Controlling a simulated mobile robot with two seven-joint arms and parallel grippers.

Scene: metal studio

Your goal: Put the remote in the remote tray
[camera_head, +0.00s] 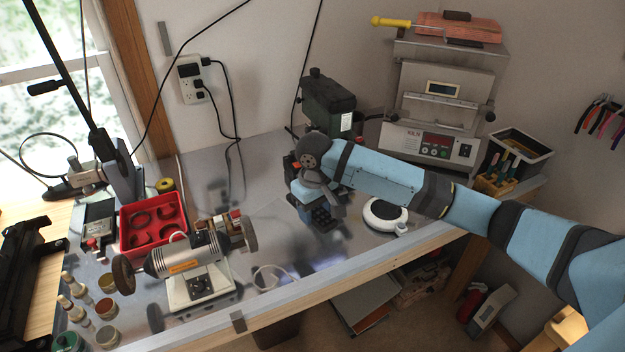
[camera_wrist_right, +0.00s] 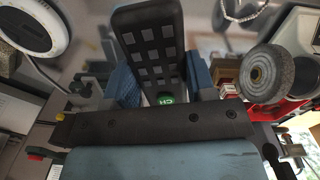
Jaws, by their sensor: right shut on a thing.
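The remote (camera_wrist_right: 152,45) is dark with rows of grey buttons and a green button at its near end, in the right wrist view. My right gripper (camera_wrist_right: 160,85) is shut on it, with a blue finger on each side. In the head view my right gripper (camera_head: 320,216) points down over the middle of the metal bench; the remote is hard to make out there. I cannot tell which container is the remote tray. A red tray (camera_head: 128,236) with dark rings in it lies left of the gripper. My left gripper is not in view.
A bench grinder (camera_head: 190,262) stands between the red tray and the front edge. A white round device (camera_head: 385,214) is right of the gripper. A green machine (camera_head: 328,100) and a kiln (camera_head: 432,120) stand behind. Small jars (camera_head: 106,308) are front left.

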